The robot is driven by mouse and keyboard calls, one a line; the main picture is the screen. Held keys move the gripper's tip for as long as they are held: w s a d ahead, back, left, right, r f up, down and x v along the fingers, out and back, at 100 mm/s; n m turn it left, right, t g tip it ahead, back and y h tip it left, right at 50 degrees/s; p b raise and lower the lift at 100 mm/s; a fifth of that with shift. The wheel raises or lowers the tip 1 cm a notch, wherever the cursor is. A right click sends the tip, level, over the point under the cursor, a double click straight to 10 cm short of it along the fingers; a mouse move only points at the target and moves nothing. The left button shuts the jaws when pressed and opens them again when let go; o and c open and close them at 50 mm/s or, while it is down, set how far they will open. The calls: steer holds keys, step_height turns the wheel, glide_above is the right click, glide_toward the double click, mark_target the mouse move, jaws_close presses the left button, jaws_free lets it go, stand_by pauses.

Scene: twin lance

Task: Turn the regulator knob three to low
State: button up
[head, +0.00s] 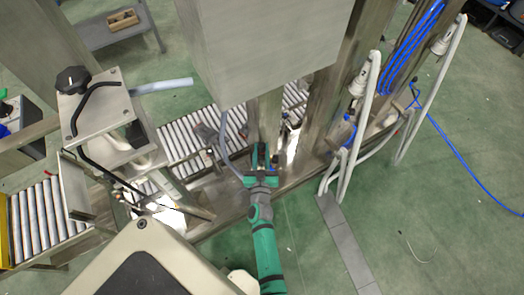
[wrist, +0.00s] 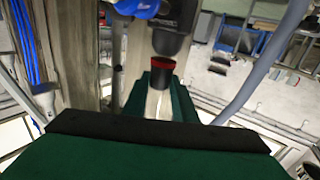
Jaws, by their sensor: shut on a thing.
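My green gripper (head: 262,152) reaches to the metal frame below the big grey box in the head view. In the wrist view its two dark green fingers (wrist: 161,88) stand on either side of a small black knob with a red ring (wrist: 162,72), and are shut on it. A dark grey rounded regulator body (wrist: 172,34) sits just beyond the knob, with a blue part (wrist: 138,8) beside it. No number or low mark is readable, so I cannot tell the knob's setting. In the head view the gripper hides most of the knob.
A large grey box (head: 262,45) hangs just beyond my gripper. A roller conveyor (head: 190,138) runs behind the frame. Grey hose (wrist: 262,65) passes close on the right in the wrist view. Blue cables (head: 412,40) hang at the right. Green floor (head: 440,200) is mostly clear.

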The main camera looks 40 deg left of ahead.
steer(key=shift+s+f+n+g+y, duration=0.15)
steer(key=shift+f+n+g+y, duration=0.05)
steer(key=shift+n+g+y, duration=1)
steer(key=shift+d+n+g+y, duration=0.1)
steer(key=shift+n+g+y, duration=0.7)
steer(key=shift+g+y, duration=0.1)
steer(key=shift+w+r+n+g+y, duration=0.1)
steer(key=shift+w+n+g+y, duration=0.1)
steer(key=shift+n+g+y, duration=0.35)
steer(key=shift+r+g, duration=0.15)
steer(key=shift+g, duration=0.3)
steer(key=o, duration=1)
steer(key=shift+o, duration=0.2)
steer(key=shift+w, duration=0.1)
steer(key=shift+d, duration=0.15)
